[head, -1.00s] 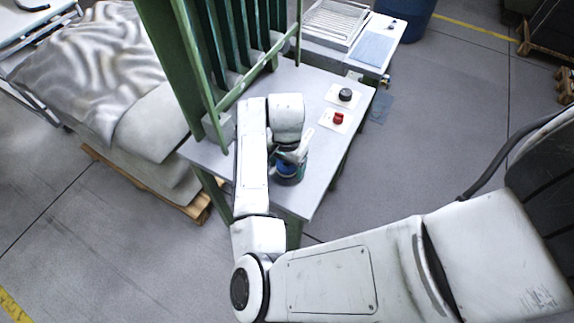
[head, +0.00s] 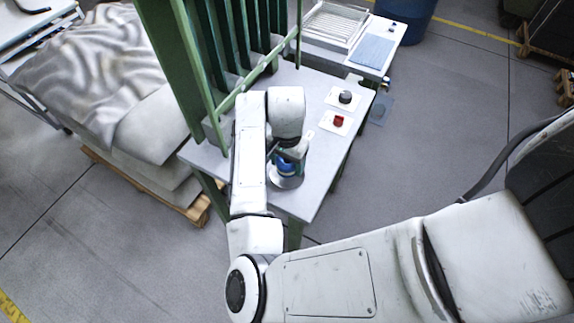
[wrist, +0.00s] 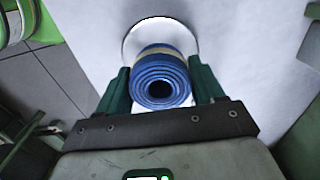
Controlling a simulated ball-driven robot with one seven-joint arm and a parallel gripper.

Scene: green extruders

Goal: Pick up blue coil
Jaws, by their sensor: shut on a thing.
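The blue coil (wrist: 160,80) is a rolled blue strip with a paler band, seen end-on in the wrist view between my gripper's two dark green fingers. My gripper (wrist: 160,88) is shut on the coil. In the head view the blue coil (head: 287,166) shows partly under my gripper (head: 288,158), above a round pale disc (head: 287,183) on the grey table (head: 312,190). The disc also shows behind the coil in the wrist view (wrist: 152,27). My wrist hides part of the coil in the head view.
A green slatted frame (head: 207,70) stands on the table's left side. A red spool (head: 339,120) and a black spool (head: 346,97) sit on white plates at the right. A cloth-covered stack (head: 100,70) stands left. The table's front right is clear.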

